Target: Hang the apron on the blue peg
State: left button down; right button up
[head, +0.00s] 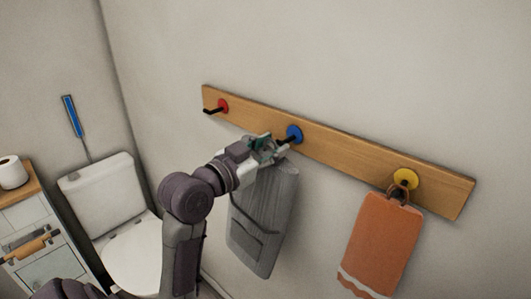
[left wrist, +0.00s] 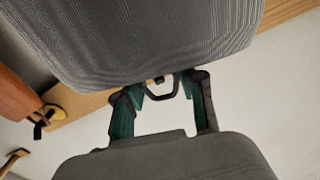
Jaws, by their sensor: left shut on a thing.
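The grey striped apron (head: 265,220) hangs down from my left gripper (head: 262,150) in the head view, close to the wall. My left gripper is shut on the apron's top; in the left wrist view its fingers (left wrist: 163,97) close at a dark hanging loop (left wrist: 162,88), with the apron's cloth (left wrist: 150,35) beyond. The blue peg (head: 295,134) is just right of the fingertips in the head view, its hook pointing toward them. I cannot tell whether the loop touches the hook. The blue peg does not show in the left wrist view. My right gripper is not in view.
The wooden rail (head: 340,154) also carries an empty red peg (head: 221,106) at left and a yellow peg (head: 405,178) at right, where an orange towel (head: 382,235) hangs. A toilet (head: 105,195) and a cabinet (head: 20,215) stand at lower left.

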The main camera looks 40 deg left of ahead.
aim_at(280, 142)
pick_arm(q)
jog(key=shift+w+d+f, duration=0.1)
jog(key=shift+w+d, duration=0.05)
jog(key=shift+w, duration=1.4)
jog(key=shift+w+f, duration=0.45)
jog(key=shift+w, duration=0.25)
